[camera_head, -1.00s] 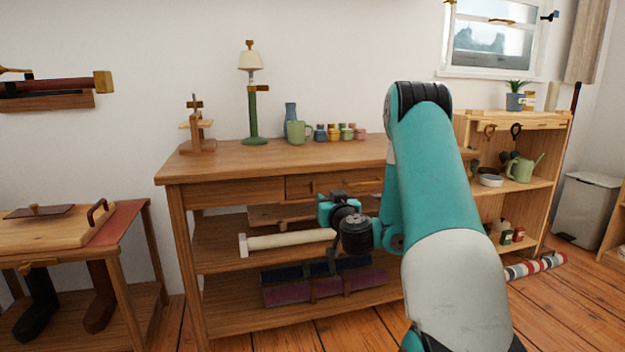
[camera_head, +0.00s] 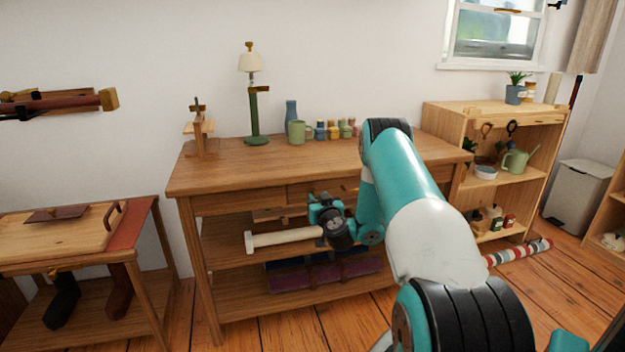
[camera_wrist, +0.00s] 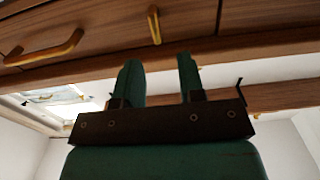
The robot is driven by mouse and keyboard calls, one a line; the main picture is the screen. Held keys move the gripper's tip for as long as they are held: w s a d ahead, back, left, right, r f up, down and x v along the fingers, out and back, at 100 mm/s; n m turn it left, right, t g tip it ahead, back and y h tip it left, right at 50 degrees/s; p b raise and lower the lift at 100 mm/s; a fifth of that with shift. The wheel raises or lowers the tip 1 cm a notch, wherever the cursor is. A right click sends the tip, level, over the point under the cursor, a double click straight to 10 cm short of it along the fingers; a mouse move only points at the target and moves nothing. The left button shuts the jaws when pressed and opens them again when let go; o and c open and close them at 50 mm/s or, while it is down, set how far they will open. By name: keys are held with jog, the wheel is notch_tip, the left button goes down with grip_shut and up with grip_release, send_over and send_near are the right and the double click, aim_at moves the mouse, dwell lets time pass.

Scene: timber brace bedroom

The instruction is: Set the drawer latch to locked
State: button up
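The wooden workbench (camera_head: 240,178) has drawer fronts under its top. In the wrist view, a drawer front (camera_wrist: 110,20) fills the upper part, with a curved brass handle (camera_wrist: 45,50) at the left. A slim upright brass piece (camera_wrist: 155,26), which looks like the latch, is on the front right of the handle. My gripper (camera_wrist: 160,68) is open and empty, its two fingers apart below that brass piece and not visibly touching it. In the head view, my gripper (camera_head: 320,207) is in front of the bench below the drawers; my arm hides part of the drawer front.
A pale mallet-like roll (camera_head: 285,239) and dark bundles (camera_head: 325,275) lie on the bench's lower shelves. A lamp (camera_head: 252,100), a green mug (camera_head: 297,132) and small jars stand on top. A low table (camera_head: 70,240) is left, an open shelf (camera_head: 515,185) right.

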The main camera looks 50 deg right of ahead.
aim_at(314, 191)
jog(key=p+x, duration=0.3)
jog(key=x, duration=0.1)
jog(key=shift+r, duration=0.25)
jog(key=shift+p+x, duration=0.45)
jog(key=shift+x, duration=0.95)
jog(key=shift+d+f, duration=0.1)
jog(key=shift+f, duration=0.15)
grip_shut()
